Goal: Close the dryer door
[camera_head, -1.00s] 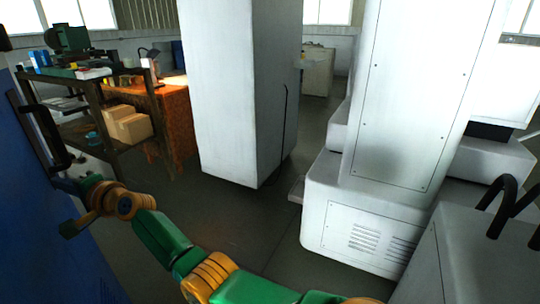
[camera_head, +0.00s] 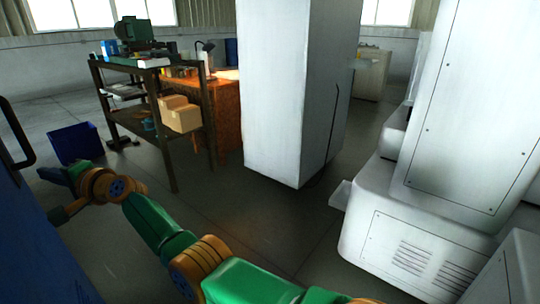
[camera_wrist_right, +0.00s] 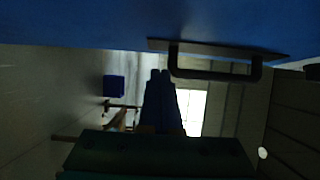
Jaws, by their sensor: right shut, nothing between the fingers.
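The dryer door, a blue panel (camera_head: 35,245), fills the lower left of the head view, with its black handle (camera_head: 14,135) at the left edge. In the right wrist view the blue door (camera_wrist_right: 130,25) runs across the top, with the handle (camera_wrist_right: 215,73) below it. My right gripper (camera_head: 50,175) is beside the door in the head view, below and right of the handle. Its fingers (camera_wrist_right: 160,75) are shut and empty, off the handle. I cannot tell whether the gripper touches the door. The dryer's body and my left gripper are not in view.
A blue bin (camera_head: 75,143) stands on the floor beyond the gripper. A dark shelf rack (camera_head: 130,118) with boxes stands behind. A tall white cabinet (camera_head: 275,100) is in the middle and white machines (camera_head: 400,230) are at right. Open floor lies between.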

